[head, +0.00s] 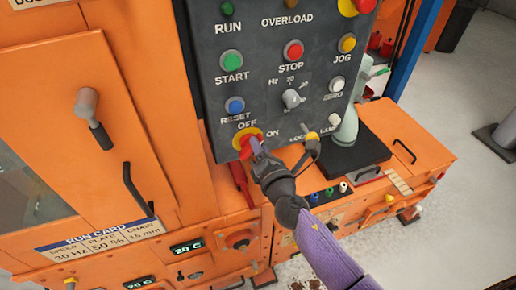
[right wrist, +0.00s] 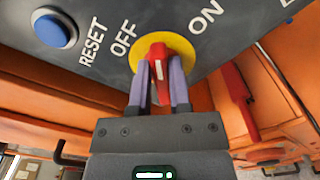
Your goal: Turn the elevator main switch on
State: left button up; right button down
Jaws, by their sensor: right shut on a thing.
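The main switch is a red handle (head: 244,149) on a yellow round plate at the lower part of the dark control panel (head: 262,75). The words OFF and ON stand beside the plate. In the right wrist view, the red handle (right wrist: 158,58) sits between my two fingers, with the yellow plate (right wrist: 186,48) behind it. My right gripper (head: 254,147) is shut on the handle; it also shows in the right wrist view (right wrist: 160,88). The fingers hide part of the handle, so I cannot tell exactly which label it points to. My left gripper is not in view.
The blue RESET button (head: 235,105) is just above the switch. The green START button (head: 231,61), red STOP button (head: 293,50) and a speed knob (head: 292,98) are higher. A red lever (head: 241,181) hangs close below. Orange cabinets surround the panel; grey floor is at right.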

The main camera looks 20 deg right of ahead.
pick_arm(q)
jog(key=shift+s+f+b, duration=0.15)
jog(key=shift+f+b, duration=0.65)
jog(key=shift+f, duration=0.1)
pick_arm(e)
jog(key=shift+d+f+m, duration=0.1)
jog(key=shift+f+m, duration=0.15)
jog(key=shift+m, duration=1.2)
jog(key=shift+d+f+m, duration=0.1)
jog(key=shift+f+m, duration=0.1)
jog(key=shift+m, duration=1.3)
jog(key=shift+d+f+m, duration=0.1)
jog(key=shift+f+m, duration=0.15)
jog(key=shift+m, duration=1.2)
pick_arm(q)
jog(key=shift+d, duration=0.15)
pick_arm(e)
jog(key=c, duration=0.6)
grip_release()
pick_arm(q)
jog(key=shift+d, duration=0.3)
pick_arm(e)
jog(key=shift+o, duration=0.2)
